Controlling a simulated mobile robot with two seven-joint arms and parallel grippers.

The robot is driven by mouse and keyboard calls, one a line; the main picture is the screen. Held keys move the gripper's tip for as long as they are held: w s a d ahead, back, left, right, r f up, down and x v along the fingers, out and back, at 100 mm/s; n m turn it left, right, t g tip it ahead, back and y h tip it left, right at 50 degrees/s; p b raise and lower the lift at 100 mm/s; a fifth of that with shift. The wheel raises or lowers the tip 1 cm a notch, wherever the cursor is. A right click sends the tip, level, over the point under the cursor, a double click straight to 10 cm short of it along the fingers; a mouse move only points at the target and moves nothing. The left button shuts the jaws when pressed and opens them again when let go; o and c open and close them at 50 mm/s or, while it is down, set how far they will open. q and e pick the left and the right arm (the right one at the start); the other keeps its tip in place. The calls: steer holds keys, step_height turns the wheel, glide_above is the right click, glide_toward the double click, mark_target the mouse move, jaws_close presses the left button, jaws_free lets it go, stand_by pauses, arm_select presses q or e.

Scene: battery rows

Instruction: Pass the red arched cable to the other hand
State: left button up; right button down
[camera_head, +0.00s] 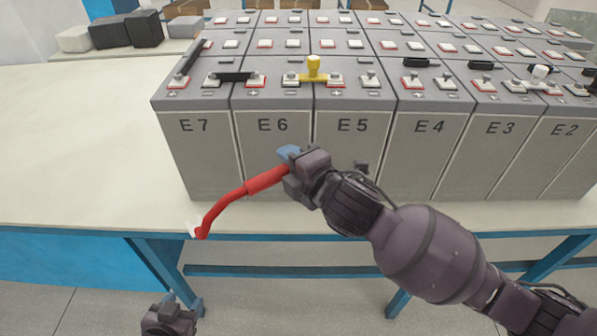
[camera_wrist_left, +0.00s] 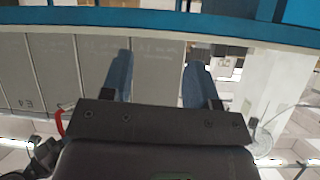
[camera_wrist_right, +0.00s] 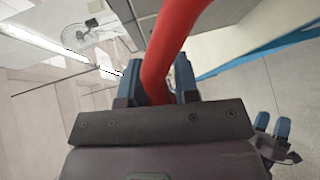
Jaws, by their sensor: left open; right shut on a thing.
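The red arched cable (camera_head: 235,201) is held in front of the battery row in the head view. Its free end hangs down to the left, by the table's front edge. My right gripper (camera_head: 290,154) is shut on its upper right part. In the right wrist view the cable (camera_wrist_right: 172,40) runs between the blue fingers. My left gripper (camera_head: 170,299) is low at the bottom left, below the table's front edge and apart from the cable. In the left wrist view its fingers (camera_wrist_left: 158,78) are spread and empty, and a bit of red shows at the left.
Grey batteries (camera_head: 355,150) labelled E7 to E2 stand on the cream table (camera_head: 80,150). A yellow connector (camera_head: 313,70) sits across E6 and E5, with a black bar (camera_head: 234,76) to its left. Black boxes (camera_head: 128,30) stand at the back left. The table's left side is clear.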

arm_select(q)
steer(key=shift+s+f, duration=0.1)
steer(key=shift+s, duration=0.15)
steer(key=m+t+h, duration=0.4)
steer(key=m+t, duration=0.3)
steer(key=m, duration=1.4)
glide_toward(252, 195)
steer(key=shift+x, duration=5.5)
arm_select(e)
steer(key=shift+a+r, duration=0.1)
arm_select(q)
steer(key=shift+c, duration=0.2)
jaws_close()
arm_select(e)
steer(key=c, duration=0.8)
jaws_free()
